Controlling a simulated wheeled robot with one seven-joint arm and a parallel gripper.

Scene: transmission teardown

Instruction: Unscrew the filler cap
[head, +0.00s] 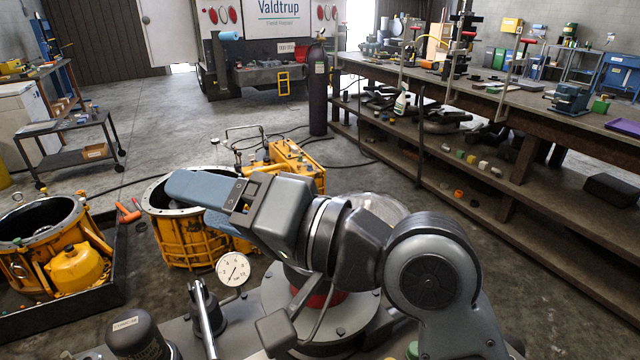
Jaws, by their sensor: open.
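My gripper (190,204) has blue-grey fingers spread apart, with nothing seen between them. In the head view it appears over the top of a round yellow transmission housing (190,252), covering part of its rim; I cannot tell whether they touch. I cannot make out the filler cap with certainty. A second yellow round housing (30,225) sits in a black tray at the left, with a rounded yellow part (82,268) in front of it. A yellow machine unit (292,160) stands behind the nearer housing. My arm hides what lies behind it.
A long workbench (490,100) with a lower shelf runs along the right. A dark gas cylinder (318,95) stands near its far end, with hoses on the floor. A wheeled cart (75,150) is at the left. The concrete floor (165,110) is clear at middle left.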

